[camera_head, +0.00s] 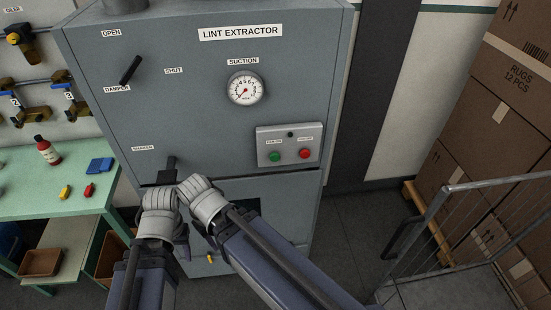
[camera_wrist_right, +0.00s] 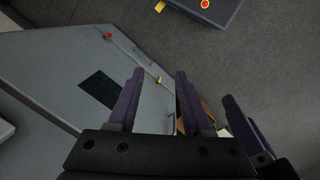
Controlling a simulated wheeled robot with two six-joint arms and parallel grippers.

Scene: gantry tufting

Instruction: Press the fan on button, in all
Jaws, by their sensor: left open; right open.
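The green fan-on button (camera_head: 275,156) sits at the left of a light grey panel (camera_head: 290,133) on the lint extractor cabinet (camera_head: 190,110), with a red button (camera_head: 305,153) to its right. No gripper is at the panel.
A damper lever (camera_head: 130,70) and a suction gauge (camera_head: 245,88) are higher on the cabinet. A green bench (camera_head: 60,195) with a bottle (camera_head: 47,151) stands left. A metal rail (camera_head: 490,182) and stacked cartons (camera_head: 500,110) stand right. The floor before the cabinet's right side is clear.

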